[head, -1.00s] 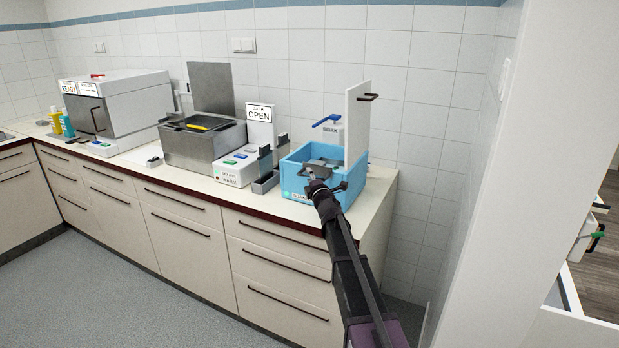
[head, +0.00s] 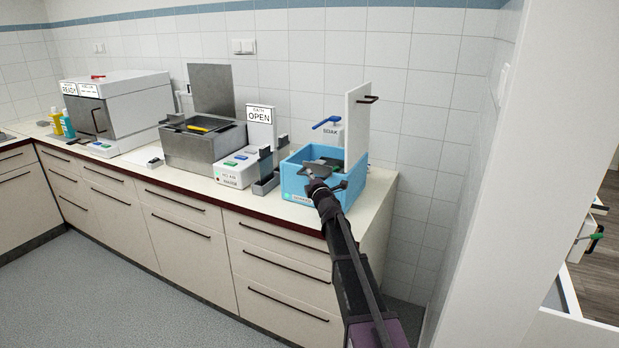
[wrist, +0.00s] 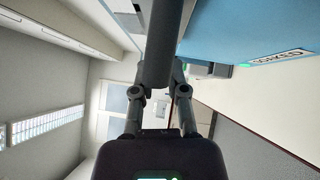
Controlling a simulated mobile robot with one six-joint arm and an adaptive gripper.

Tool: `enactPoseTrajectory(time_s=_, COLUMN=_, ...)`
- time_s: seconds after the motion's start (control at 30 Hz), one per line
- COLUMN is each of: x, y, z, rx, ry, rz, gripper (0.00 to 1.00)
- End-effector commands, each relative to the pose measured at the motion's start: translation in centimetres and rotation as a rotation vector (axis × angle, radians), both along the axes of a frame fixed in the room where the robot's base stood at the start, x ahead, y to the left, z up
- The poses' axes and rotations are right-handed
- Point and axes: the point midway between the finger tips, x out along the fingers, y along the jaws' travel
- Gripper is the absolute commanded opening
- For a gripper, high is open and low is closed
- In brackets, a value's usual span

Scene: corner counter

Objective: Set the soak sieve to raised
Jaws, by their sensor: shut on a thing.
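The blue soak tank (head: 293,181) stands near the right end of the counter, with its white lid (head: 357,125) upright. A grey part of the sieve (head: 314,170) shows at the tank's opening, just beyond my gripper (head: 320,184). Something greenish lies further inside; the tank's floor is hidden. In the wrist view my gripper (wrist: 160,75) is shut on a grey round bar, which I take as the sieve handle (wrist: 163,45). The tank's blue wall (wrist: 230,30) and a label reading SOAKED (wrist: 280,59) are to its right.
The wall is close behind.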

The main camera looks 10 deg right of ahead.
Motion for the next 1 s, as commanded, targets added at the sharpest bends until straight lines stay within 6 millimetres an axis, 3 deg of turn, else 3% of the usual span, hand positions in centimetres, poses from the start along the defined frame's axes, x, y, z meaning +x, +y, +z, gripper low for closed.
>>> enactPoseTrajectory(time_s=0.03, x=0.1, y=0.0, z=1.0, rx=0.0, ry=0.0, rz=0.0, gripper=0.0)
enactPoseTrajectory(time_s=0.53, x=0.1, y=0.0, z=5.1, rx=0.001, ry=0.0, rz=0.0, gripper=0.0)
enactPoseTrajectory(time_s=1.0, x=0.2, y=0.1, z=5.8, rx=0.003, ry=-0.003, rz=0.004, gripper=0.0)
